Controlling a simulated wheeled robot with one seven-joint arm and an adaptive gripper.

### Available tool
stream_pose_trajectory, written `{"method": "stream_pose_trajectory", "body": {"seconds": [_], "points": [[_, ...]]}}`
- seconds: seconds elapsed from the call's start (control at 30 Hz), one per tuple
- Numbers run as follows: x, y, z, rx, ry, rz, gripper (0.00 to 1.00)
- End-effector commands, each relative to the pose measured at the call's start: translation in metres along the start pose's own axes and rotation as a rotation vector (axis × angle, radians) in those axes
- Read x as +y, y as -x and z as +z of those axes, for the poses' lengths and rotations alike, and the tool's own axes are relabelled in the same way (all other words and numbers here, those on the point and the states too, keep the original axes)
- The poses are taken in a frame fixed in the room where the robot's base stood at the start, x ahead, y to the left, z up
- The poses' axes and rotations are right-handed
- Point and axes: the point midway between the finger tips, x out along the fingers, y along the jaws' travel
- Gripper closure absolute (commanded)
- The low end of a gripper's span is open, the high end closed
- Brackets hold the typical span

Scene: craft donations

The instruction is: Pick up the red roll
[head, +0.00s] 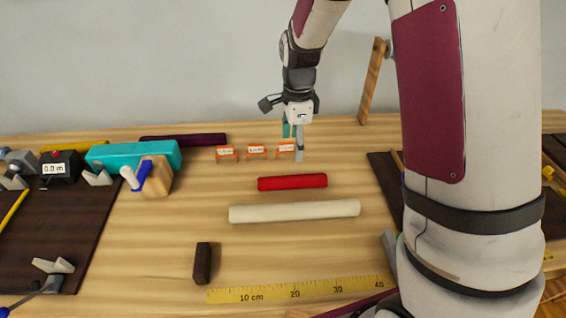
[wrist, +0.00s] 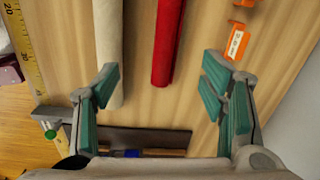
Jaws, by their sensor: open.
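The red roll (head: 292,182) lies on the wooden table in the head view, just behind a longer cream roll (head: 294,211). The two lie roughly parallel and apart. My gripper (head: 294,145) hangs pointing down behind the red roll, near the orange-framed labels. In the wrist view, my gripper (wrist: 164,90) is open and empty, with teal-padded fingers wide apart. The red roll (wrist: 168,42) shows between the fingers, its near end just beyond them. The cream roll (wrist: 109,45) is beside the left finger; whether they touch cannot be told.
Several orange-framed labels (head: 256,152) stand behind the red roll. A dark purple roll (head: 183,140) and a teal block (head: 133,156) lie at left. A dark small block (head: 202,263) and a yellow ruler (head: 295,289) lie in front. Table between the cream roll and ruler is clear.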

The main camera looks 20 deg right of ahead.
Motion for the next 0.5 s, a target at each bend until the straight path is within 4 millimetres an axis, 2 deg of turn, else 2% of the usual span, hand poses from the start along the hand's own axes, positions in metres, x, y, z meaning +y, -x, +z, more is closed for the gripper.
{"method": "stream_pose_trajectory", "body": {"seconds": [0.03,0.2,0.37,0.5], "points": [[-0.004,-0.012,0.0,0.004,-0.034,0.012,0.35],[-0.009,-0.032,0.0,0.011,-0.103,0.026,0.35],[-0.007,-0.057,-0.001,0.012,-0.109,0.031,0.35],[-0.007,-0.084,-0.001,0.012,-0.108,0.031,0.35]]}}
